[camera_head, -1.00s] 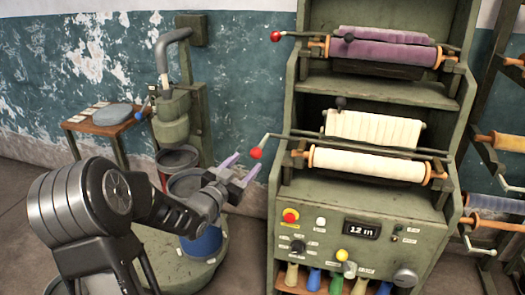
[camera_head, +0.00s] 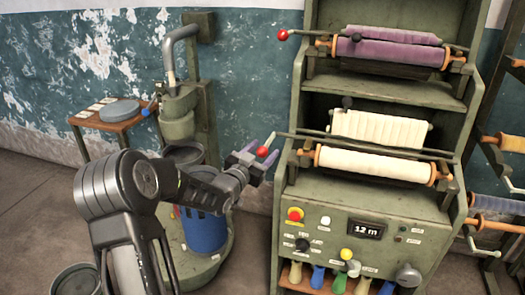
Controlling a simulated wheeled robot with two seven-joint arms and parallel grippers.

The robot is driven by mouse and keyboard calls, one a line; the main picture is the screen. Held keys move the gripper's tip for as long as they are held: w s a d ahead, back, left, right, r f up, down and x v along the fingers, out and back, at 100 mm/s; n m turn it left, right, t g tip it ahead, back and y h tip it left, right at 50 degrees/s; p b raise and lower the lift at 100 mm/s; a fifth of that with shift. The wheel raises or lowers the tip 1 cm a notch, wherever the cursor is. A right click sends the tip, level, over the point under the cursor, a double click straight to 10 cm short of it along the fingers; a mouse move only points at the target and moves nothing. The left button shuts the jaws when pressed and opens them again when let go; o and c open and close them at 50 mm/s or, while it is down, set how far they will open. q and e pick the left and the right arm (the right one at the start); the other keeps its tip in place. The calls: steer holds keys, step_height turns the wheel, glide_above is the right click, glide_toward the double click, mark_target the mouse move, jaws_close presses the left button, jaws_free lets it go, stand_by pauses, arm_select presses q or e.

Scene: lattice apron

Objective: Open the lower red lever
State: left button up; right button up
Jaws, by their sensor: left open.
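The lower red lever is a thin metal rod with a red ball knob (camera_head: 262,152) at its left end, beside the white fabric roll (camera_head: 375,164). My left gripper (camera_head: 256,155) comes in from the left with its purple-grey fingers open. Its fingertips are at the red knob, with the knob seemingly between or just in front of them. I cannot tell whether they touch it. An upper lever with its own red knob (camera_head: 283,35) sits beside the purple roll (camera_head: 390,52). My right gripper is not in view.
The green cabinet (camera_head: 385,205) has a control panel with a display (camera_head: 365,229), buttons and several coloured handles below. Left stand a green press-like machine (camera_head: 178,115), a blue drum (camera_head: 203,232) and a small wooden table (camera_head: 110,122). More rolls hang at the right.

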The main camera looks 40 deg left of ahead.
arm_select(q)
jaws_close()
stand_by(0.6)
stand_by(0.8)
